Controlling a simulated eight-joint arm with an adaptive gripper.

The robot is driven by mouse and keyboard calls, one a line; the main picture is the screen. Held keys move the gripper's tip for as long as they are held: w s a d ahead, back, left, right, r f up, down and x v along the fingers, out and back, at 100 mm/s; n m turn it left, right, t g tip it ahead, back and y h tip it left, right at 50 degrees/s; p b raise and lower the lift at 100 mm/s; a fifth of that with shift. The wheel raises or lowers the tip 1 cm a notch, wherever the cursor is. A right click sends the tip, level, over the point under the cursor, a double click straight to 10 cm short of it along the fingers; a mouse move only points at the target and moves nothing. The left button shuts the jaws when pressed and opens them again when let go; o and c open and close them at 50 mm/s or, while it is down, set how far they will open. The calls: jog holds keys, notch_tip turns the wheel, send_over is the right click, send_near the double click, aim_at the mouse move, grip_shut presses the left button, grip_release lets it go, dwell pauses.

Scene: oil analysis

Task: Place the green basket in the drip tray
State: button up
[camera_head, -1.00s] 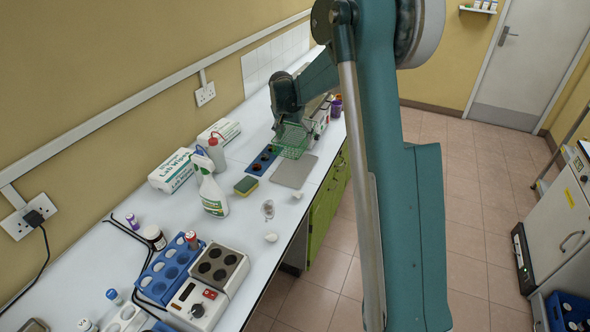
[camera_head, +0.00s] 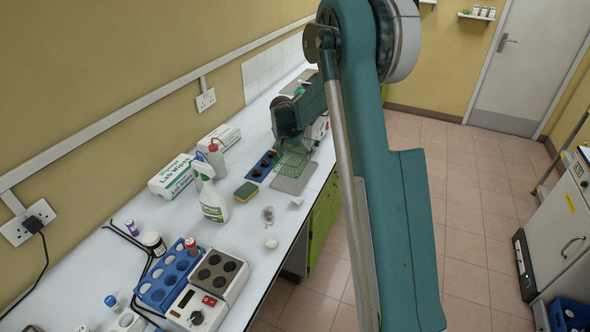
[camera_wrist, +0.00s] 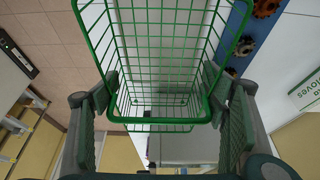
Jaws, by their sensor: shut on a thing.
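The green wire basket (camera_head: 293,157) hangs from my gripper (camera_head: 292,125) over the bench, and its outline overlaps the far part of the flat grey drip tray (camera_head: 291,183). I cannot tell how high the basket is above the tray. In the wrist view the basket (camera_wrist: 163,52) fills the middle. My gripper (camera_wrist: 168,98) is shut on it, with one dark finger pad at each side of its near end. The grip contact in the head view is hidden by my wrist.
A yellow-green sponge (camera_head: 246,191), a spray bottle (camera_head: 211,197) and a red-tipped wash bottle (camera_head: 216,156) stand nearer. A machine is partly hidden behind my gripper.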

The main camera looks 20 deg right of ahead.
aim_at(295, 160)
jog(key=shift+f, duration=1.7)
jog(key=shift+f, duration=1.9)
jog(key=shift+f, duration=0.1)
jog(key=o, duration=1)
jog(key=shift+b, duration=0.3)
jog(key=shift+c, duration=0.2)
jog(key=shift+p+v, duration=0.4)
jog(key=shift+v, duration=5.7)
